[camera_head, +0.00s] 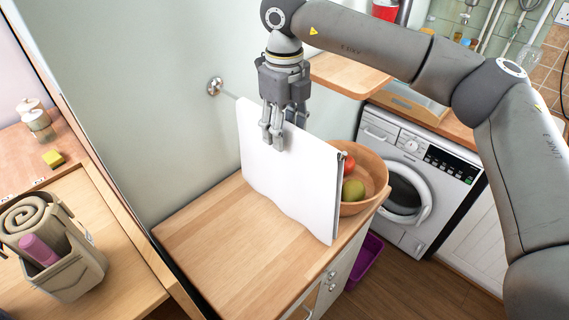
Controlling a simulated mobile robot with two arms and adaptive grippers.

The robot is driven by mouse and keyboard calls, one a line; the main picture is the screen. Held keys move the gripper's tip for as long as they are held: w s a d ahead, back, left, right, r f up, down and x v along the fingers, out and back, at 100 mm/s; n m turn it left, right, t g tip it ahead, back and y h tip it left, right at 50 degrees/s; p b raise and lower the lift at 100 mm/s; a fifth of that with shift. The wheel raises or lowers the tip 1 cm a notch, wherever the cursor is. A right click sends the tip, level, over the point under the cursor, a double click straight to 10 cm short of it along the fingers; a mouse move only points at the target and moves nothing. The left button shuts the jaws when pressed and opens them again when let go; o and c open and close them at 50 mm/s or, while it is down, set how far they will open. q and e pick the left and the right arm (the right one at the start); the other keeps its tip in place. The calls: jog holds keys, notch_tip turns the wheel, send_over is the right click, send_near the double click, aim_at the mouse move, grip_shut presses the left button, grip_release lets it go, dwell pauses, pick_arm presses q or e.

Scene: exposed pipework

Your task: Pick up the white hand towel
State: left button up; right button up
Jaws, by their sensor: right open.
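The white hand towel (285,188) hangs as a flat sheet from a wall rail whose round metal mount (215,86) shows on the pale wall. Its lower edge hangs over the wooden cabinet top. My right gripper (272,138) points down at the upper edge of the towel, with its fingers overlapping the towel in the picture. It is open. I cannot tell whether the fingers touch the cloth. My left gripper is not in view.
A wooden bowl (376,178) with fruit stands right behind the towel. The cabinet top (215,232) is clear at the left. A washing machine (425,165) stands at the right. A basket (72,278) with a rolled towel sits at the lower left.

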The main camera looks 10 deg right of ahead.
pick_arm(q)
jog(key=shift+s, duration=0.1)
pick_arm(e)
jog(key=shift+a, duration=0.1)
jog(key=c, duration=0.5)
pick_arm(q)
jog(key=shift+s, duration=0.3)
pick_arm(e)
grip_shut()
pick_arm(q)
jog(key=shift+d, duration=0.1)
pick_arm(e)
jog(key=shift+r, duration=0.1)
